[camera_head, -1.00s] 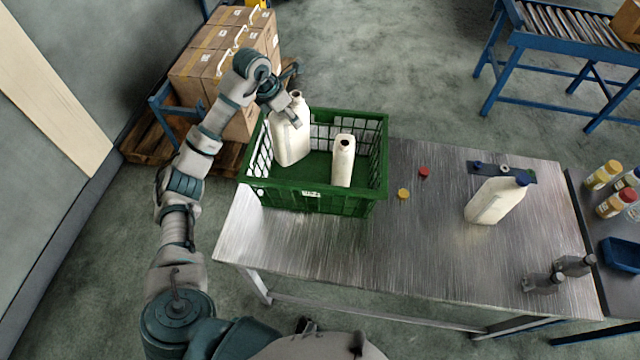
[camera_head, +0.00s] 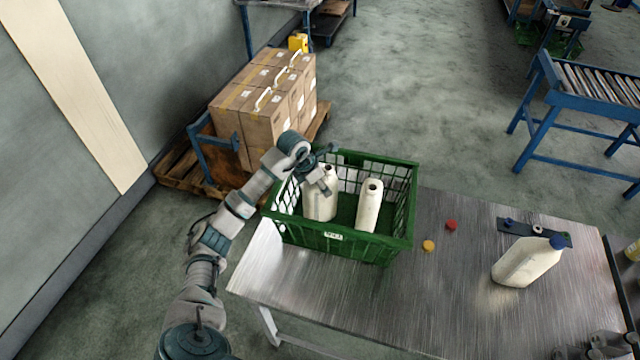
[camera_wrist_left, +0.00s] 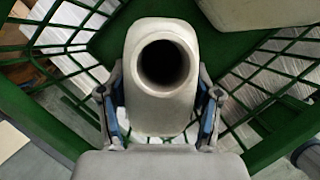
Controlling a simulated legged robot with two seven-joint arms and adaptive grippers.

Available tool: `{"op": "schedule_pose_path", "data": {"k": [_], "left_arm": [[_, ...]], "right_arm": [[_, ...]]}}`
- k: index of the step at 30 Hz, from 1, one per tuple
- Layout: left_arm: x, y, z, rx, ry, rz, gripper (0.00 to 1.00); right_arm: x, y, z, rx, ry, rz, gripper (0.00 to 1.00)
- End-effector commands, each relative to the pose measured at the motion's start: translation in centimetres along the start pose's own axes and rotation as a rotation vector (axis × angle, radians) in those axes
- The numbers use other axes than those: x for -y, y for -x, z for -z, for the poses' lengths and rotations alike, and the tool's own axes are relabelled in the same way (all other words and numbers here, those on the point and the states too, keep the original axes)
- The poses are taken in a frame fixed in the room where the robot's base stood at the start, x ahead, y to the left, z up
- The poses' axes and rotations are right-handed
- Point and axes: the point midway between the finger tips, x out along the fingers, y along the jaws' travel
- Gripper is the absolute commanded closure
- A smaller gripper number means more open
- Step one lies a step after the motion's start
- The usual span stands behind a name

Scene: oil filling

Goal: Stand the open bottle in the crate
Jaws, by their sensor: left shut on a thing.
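The green crate (camera_head: 340,242) stands at the table's left end. A white bottle with an open mouth (camera_head: 318,207) is inside its left part, roughly upright. My left gripper (camera_head: 326,182) is shut on this bottle near its top. In the left wrist view the bottle's dark open mouth (camera_wrist_left: 163,62) faces the camera, between the blue-padded fingers of the gripper (camera_wrist_left: 160,115). I cannot tell whether its base touches the crate floor. A second open white bottle (camera_head: 368,209) stands to its right in the crate, partly seen in the wrist view (camera_wrist_left: 265,12). My right gripper does not show.
A white bottle with a blue cap (camera_head: 527,262) is on the metal table (camera_head: 400,310), right of the crate. A yellow cap (camera_head: 428,245) and a red cap (camera_head: 451,225) lie between. Cartons (camera_head: 265,105) on a pallet are behind the crate; a roller conveyor (camera_head: 590,95) stands back right.

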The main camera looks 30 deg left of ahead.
Motion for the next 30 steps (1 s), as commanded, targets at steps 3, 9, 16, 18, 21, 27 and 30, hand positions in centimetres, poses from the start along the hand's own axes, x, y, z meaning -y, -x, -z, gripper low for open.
{"op": "schedule_pose_path", "data": {"k": [3,9,16,18,21,27,30], "left_arm": [[-0.1,0.0,0.1,0.000,0.000,0.001,0.80],[-0.3,-0.1,0.2,0.001,0.001,0.001,0.11],[-0.3,-0.1,0.2,0.001,0.001,0.001,0.11],[-0.2,0.0,0.1,0.001,0.001,0.001,0.11],[-0.2,0.8,0.0,0.003,0.001,-0.002,0.11],[-0.3,4.9,0.0,0.004,-0.001,-0.005,0.11],[-0.3,7.2,0.0,0.004,0.000,-0.004,0.11]], "right_arm": [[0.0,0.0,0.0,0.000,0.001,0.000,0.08],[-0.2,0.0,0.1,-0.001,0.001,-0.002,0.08],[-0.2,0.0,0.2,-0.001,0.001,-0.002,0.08],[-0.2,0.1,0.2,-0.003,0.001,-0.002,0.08],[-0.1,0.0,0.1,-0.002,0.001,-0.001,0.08],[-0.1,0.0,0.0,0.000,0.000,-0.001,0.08],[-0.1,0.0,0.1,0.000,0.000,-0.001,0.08]]}}
